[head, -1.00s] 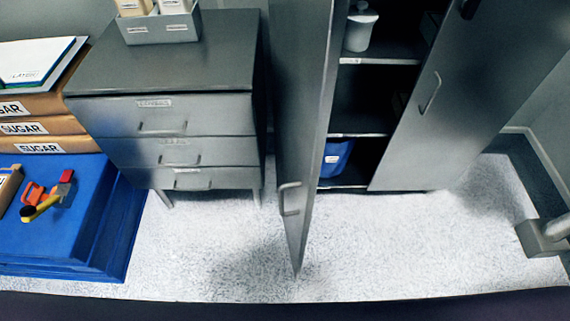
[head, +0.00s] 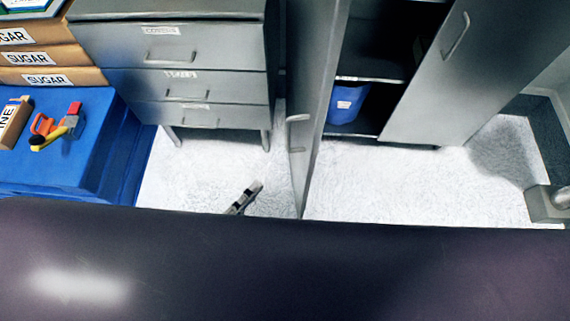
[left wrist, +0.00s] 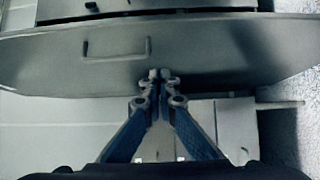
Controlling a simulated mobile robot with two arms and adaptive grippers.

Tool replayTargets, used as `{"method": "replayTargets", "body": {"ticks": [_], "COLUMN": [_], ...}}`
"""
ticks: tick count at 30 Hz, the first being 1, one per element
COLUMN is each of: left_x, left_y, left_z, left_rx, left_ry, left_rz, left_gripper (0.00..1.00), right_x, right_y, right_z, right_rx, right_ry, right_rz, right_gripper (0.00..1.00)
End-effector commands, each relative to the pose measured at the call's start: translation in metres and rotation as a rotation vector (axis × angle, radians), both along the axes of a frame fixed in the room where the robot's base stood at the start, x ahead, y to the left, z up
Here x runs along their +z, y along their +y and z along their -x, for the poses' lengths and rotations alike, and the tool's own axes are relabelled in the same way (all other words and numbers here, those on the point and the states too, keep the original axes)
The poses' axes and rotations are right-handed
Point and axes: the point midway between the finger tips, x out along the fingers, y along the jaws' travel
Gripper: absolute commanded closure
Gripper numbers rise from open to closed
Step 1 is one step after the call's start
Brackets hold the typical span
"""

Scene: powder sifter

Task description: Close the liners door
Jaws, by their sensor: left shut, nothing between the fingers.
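A tall grey cabinet door (head: 312,100) stands open, seen nearly edge-on, with a bar handle (head: 295,132) near its front edge. A second cabinet door (head: 440,80) stands open on the right; I cannot read a liners label on either. My left gripper (head: 245,197) is low over the floor, left of the nearly edge-on door. In the left wrist view the gripper (left wrist: 162,76) is shut and empty, its fingertips at a grey panel (left wrist: 205,50) with a bar handle (left wrist: 116,48). Whether they touch it cannot be told. My right gripper is not visible.
A grey drawer unit (head: 205,52) stands left of the door. A blue platform (head: 85,150) with tools and sugar boxes (head: 40,77) is at far left. A blue bin (head: 345,103) sits inside the cabinet. White floor (head: 400,190) is clear right of the door.

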Motion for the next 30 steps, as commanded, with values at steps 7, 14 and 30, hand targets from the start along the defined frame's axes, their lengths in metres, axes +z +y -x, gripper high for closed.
{"method": "replayTargets", "body": {"ticks": [7, 14, 30], "left_x": [0.004, 0.003, 0.000], "left_y": [-0.020, -0.048, -0.095], "left_z": [-0.030, -0.072, -0.089], "left_rx": [0.002, 0.002, 0.001], "left_ry": [-0.005, -0.004, 0.000], "left_rz": [0.006, 0.004, 0.000], "left_gripper": [1.00, 1.00, 1.00], "right_x": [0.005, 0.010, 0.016], "right_y": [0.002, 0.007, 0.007], "right_z": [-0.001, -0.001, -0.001], "right_rx": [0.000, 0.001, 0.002], "right_ry": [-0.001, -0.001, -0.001], "right_rz": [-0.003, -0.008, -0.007], "right_gripper": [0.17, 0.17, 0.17]}}
